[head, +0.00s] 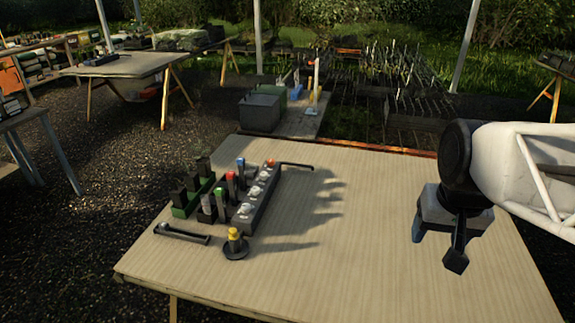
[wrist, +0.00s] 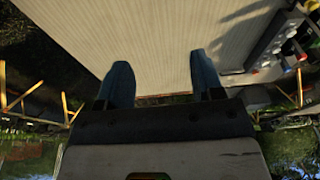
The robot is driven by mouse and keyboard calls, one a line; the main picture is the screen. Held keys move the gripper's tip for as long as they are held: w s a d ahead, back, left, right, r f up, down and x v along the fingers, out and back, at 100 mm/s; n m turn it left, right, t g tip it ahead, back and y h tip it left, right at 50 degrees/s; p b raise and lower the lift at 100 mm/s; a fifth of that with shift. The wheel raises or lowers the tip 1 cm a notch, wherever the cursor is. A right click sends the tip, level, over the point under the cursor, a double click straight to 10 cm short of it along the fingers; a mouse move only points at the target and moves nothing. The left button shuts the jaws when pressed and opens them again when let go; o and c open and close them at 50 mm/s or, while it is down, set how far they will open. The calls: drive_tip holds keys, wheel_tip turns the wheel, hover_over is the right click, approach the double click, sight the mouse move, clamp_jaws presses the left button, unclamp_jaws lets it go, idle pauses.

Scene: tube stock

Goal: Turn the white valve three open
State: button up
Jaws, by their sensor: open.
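A dark grey rail (head: 258,208) lies on the left half of the table. White valves sit in a row along its top, among them one at the near end (head: 243,211). They are small here and I cannot tell which one is valve three or how its handle is turned. In the wrist view the rail (wrist: 268,45) shows only in part at the upper right corner. My gripper (head: 437,245) is open and empty above the right side of the table, well apart from the rail. Its two fingers (wrist: 160,68) point over bare tabletop in the wrist view.
Beside the rail stand blue, red and green topped tubes or handles (head: 231,183) and a green rack (head: 185,207). A yellow-topped knob on a dark base (head: 235,245) and a black bar (head: 181,233) lie in front. The table's middle (head: 350,235) is clear.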

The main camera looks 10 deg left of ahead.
drive_tip(key=w+a, duration=0.9)
drive_tip(key=w, duration=0.3)
drive_tip(key=n+g, duration=0.2)
hover_over(246, 206)
drive_tip(key=f, duration=2.2)
drive_tip(key=shift+d+f, duration=0.15)
drive_tip(key=shift+d, duration=0.15)
drive_tip(key=shift+a+f, duration=0.35)
drive_tip(key=shift+f, duration=0.1)
drive_tip(key=shift+f, duration=3.8)
drive_tip(key=c, duration=0.9)
